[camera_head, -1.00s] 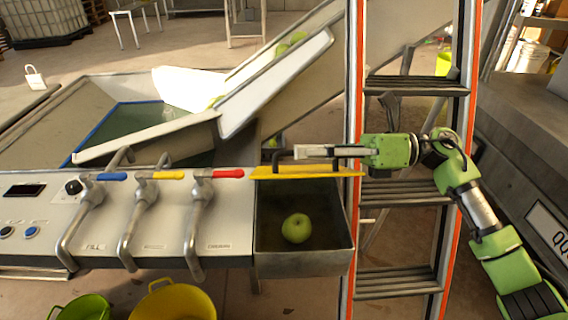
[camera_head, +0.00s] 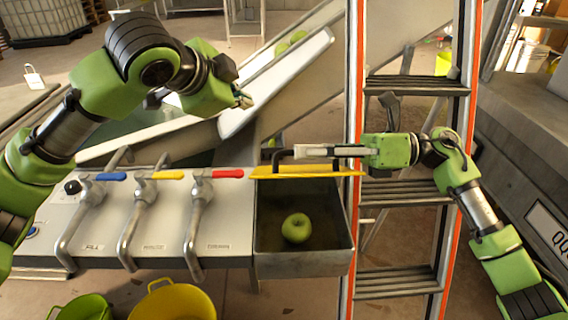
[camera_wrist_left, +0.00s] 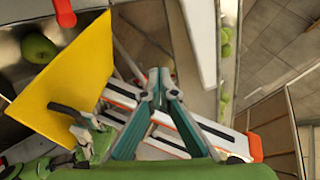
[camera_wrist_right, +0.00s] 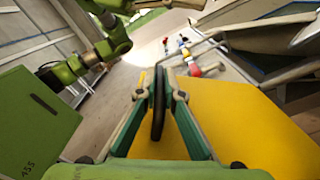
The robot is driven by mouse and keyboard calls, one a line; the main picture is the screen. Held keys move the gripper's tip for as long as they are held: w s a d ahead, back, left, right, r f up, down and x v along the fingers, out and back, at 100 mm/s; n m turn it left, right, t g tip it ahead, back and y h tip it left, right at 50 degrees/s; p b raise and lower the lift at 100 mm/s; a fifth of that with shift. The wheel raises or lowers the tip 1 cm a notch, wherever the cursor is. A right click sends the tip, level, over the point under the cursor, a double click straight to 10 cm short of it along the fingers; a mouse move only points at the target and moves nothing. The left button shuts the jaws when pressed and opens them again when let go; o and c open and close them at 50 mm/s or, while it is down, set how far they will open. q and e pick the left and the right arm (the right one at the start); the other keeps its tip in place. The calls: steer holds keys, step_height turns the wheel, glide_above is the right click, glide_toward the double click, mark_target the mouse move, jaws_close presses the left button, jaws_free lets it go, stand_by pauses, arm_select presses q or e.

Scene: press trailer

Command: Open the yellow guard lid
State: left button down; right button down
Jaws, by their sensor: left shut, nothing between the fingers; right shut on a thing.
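The yellow guard lid (camera_head: 318,173) stands raised at the back edge of a metal bin (camera_head: 303,263) and shows nearly edge-on in the head view. Its broad face shows in the left wrist view (camera_wrist_left: 78,78) and the right wrist view (camera_wrist_right: 245,118). My right gripper (camera_head: 298,152) is shut on the lid's black handle (camera_wrist_right: 158,105). My left gripper (camera_head: 246,101) is shut and empty, in the air behind and left of the lid, in front of the sloping chute. Its fingertips (camera_wrist_left: 158,76) meet, apart from the lid.
A green apple (camera_head: 296,228) lies in the uncovered bin. Three pipe levers with blue, yellow and red (camera_head: 228,174) grips stand left of the lid. A ladder (camera_head: 412,190) stands close on the right, behind my right arm. The white chute (camera_head: 290,72) rises behind the lid.

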arm_select(q)
steer(key=s+d+r+m, duration=0.1)
steer(key=s+d+m, duration=0.3)
steer(key=s+d, duration=0.2)
steer(key=m+y, duration=0.1)
steer(key=m, duration=0.5)
glide_above(284, 174)
steer(key=d, duration=0.3)
steer(key=shift+s+f, duration=0.35)
steer(key=shift+s, duration=0.1)
steer(key=s+a+f+m+t+y, duration=0.2)
steer(key=s+a+m+t+y, duration=0.15)
steer(key=s+m, duration=0.55)
steer(key=shift+m, duration=0.5)
steer(key=x, duration=1)
steer(key=shift+w+d, duration=0.25)
steer(key=shift+w, duration=0.2)
